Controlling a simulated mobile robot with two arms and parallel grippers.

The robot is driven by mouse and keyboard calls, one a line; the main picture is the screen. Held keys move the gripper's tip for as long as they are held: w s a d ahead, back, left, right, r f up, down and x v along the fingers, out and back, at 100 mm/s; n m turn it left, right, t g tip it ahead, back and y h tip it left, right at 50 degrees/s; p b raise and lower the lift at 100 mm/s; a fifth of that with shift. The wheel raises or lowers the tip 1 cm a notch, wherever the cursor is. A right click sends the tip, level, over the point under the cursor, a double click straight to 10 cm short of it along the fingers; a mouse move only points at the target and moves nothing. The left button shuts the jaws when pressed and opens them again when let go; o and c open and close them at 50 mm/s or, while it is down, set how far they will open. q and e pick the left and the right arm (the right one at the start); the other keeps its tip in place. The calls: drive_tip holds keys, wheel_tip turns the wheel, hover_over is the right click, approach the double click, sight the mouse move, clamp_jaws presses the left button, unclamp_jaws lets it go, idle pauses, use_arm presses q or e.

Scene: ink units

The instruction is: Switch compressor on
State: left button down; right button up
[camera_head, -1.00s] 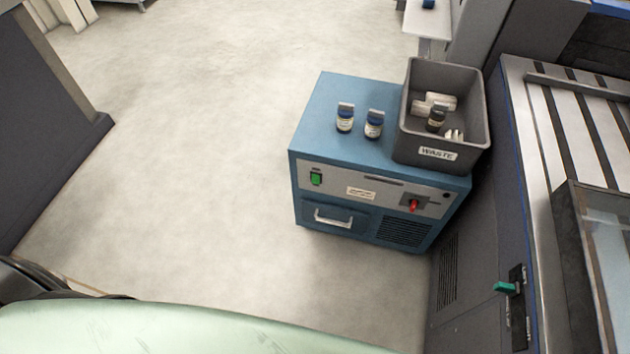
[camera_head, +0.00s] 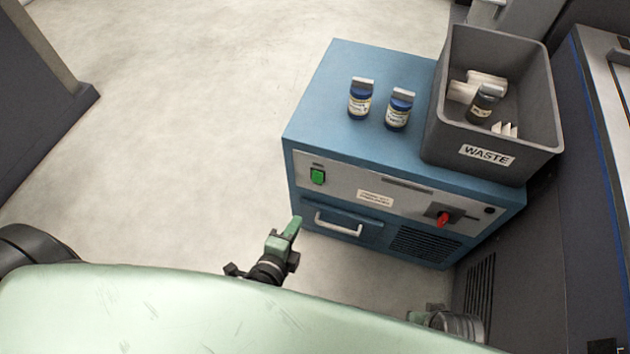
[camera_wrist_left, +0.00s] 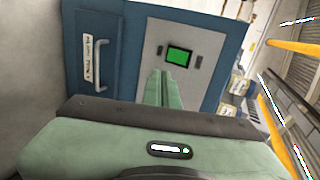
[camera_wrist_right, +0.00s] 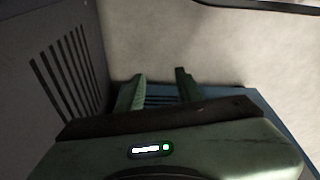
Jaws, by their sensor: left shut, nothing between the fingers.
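The compressor appears as a blue cabinet (camera_head: 400,162) with a grey front panel. A green switch (camera_head: 318,176) is at the panel's left and a red rotary knob (camera_head: 441,220) is toward its right. My left gripper (camera_head: 293,224) is shut and empty, in front of and below the green switch, apart from it. In the left wrist view, its closed fingertips (camera_wrist_left: 165,74) point toward the lit green switch (camera_wrist_left: 179,56). My right gripper (camera_wrist_right: 159,75) is open and empty beside a vented grey side; its fingers cannot be made out in the head view.
A drawer handle (camera_head: 338,224) sticks out of the front. A grey machine stands close on the right. The floor (camera_head: 200,110) at left is clear.

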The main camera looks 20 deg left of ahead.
sight(317, 180)
use_arm(q)
drive_tip(key=shift+w+r, duration=0.2)
drive_tip(key=shift+r, duration=0.35)
use_arm(e)
drive_tip(key=shift+w+r, duration=0.15)
drive_tip(key=shift+r, duration=0.1)
